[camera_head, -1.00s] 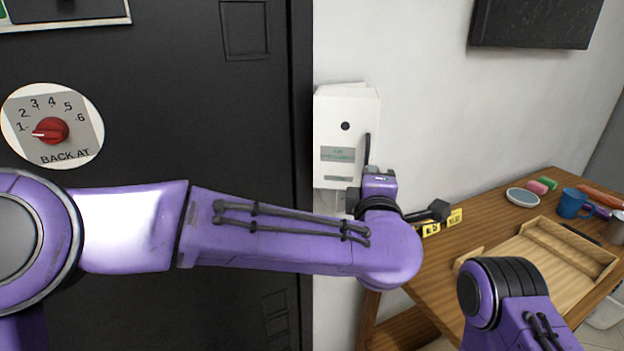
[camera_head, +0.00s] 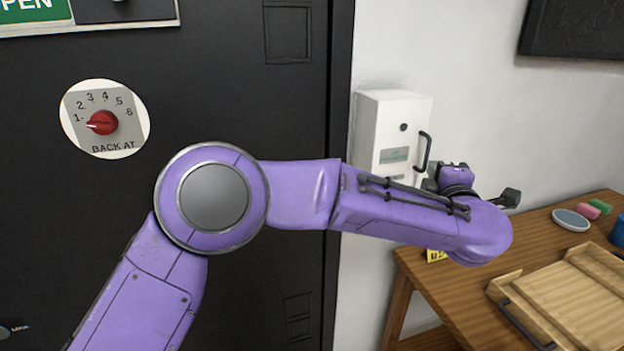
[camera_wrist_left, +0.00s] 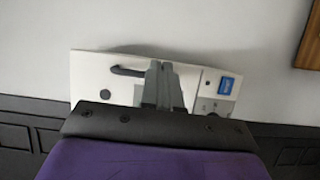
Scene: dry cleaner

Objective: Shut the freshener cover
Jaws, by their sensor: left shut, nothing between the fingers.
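The freshener is a white box (camera_head: 365,140) on the wall beside the dark door. Its white cover (camera_head: 400,108) has a round dark dot, a greenish label and a black handle (camera_head: 424,150) along its right side. The cover lies about in line with the box; I cannot tell whether it is fully shut. My left gripper (camera_head: 432,184) is at the lower right of the cover, partly hiding it. In the left wrist view the gripper (camera_wrist_left: 163,68) has its fingers together and empty, in front of the cover near the handle (camera_wrist_left: 128,70). Contact is unclear. My right gripper is out of view.
A wooden table (camera_head: 418,268) stands at the right, below the freshener, with a wooden tray (camera_head: 570,300), a round dish (camera_head: 570,220) and sponges. A dial (camera_head: 103,122) is on the dark door. A dark panel (camera_head: 575,30) hangs upper right.

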